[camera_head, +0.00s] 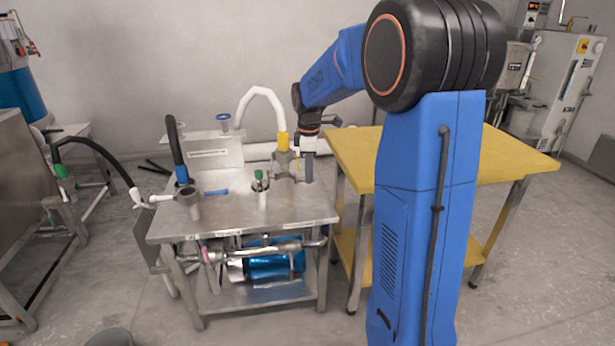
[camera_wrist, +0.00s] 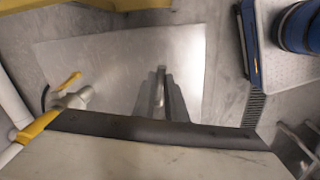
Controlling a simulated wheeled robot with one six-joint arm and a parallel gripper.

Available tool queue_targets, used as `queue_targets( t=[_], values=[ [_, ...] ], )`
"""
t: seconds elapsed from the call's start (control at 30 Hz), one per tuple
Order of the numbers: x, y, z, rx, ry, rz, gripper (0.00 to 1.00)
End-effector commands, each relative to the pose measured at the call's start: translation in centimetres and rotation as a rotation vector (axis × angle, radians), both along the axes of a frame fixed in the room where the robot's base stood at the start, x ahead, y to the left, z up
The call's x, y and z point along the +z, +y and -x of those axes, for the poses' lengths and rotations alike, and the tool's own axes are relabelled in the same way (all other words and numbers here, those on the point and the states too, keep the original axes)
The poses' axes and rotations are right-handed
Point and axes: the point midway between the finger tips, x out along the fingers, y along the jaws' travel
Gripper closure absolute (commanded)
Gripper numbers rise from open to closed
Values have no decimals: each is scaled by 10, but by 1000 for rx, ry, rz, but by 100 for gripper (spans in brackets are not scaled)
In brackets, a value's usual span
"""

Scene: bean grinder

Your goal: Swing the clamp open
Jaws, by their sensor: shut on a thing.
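My gripper (camera_head: 308,178) points down at the back right of the steel table, just right of a grey metal fitting (camera_head: 283,164) under a yellow collar (camera_head: 282,141). In the wrist view its grey fingers (camera_wrist: 160,98) are shut on a narrow grey piece that the fingers largely hide. I cannot tell for certain that this piece is the clamp. A pale metal fitting (camera_wrist: 77,98) with a yellow handle (camera_wrist: 69,80) lies to the left of the fingers, apart from them. A dark bar crosses the lower part of the wrist view.
The steel table (camera_head: 235,228) also carries a cup-like fitting (camera_head: 188,200) and a green-topped holder (camera_head: 260,190). A white hose (camera_head: 262,90) arches behind. A yellow table (camera_head: 500,150) stands to the right. The steel table's front edge is clear.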

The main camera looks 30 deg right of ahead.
Motion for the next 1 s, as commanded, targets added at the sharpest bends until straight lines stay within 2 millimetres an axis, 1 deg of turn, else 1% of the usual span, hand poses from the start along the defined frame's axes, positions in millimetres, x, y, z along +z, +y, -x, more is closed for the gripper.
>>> queue_targets(
  t=[0.13, 0.43, 1.0],
  values=[
    [1, -5, -7, 56, -2, 0, 100],
    [1, -10, -16, 133, -1, -1, 100],
    [1, -13, -20, 159, -5, 1, 100]
  ],
)
